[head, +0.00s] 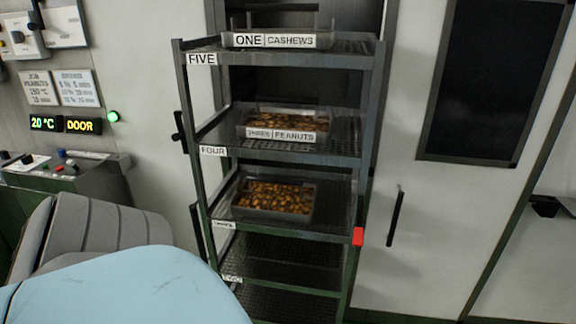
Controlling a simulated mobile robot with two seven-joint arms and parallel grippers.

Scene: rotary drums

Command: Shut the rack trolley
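The rack trolley (186,100) is a tall dark metal frame with several mesh shelves, in the middle of the head view. It stands upright at a dark opening in the pale wall. How deep it sits in the opening I cannot tell. Labels FIVE and FOUR mark its upper shelves; lower labels are hard to read. A tray labelled ONE CASHEWS (275,41) sits on the top shelf. A tray labelled PEANUTS (280,133) sits on the shelf below, and an open tray of brown nuts (274,198) lower still. A red piece (358,237) is on the right post. Neither gripper is in view.
A pale door panel with a dark window (492,80) and a black vertical handle (396,215) is right of the trolley. At left, a lit display (64,124) reads 20°C and DOOR beside a green lamp (113,116), above a control desk (62,172).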

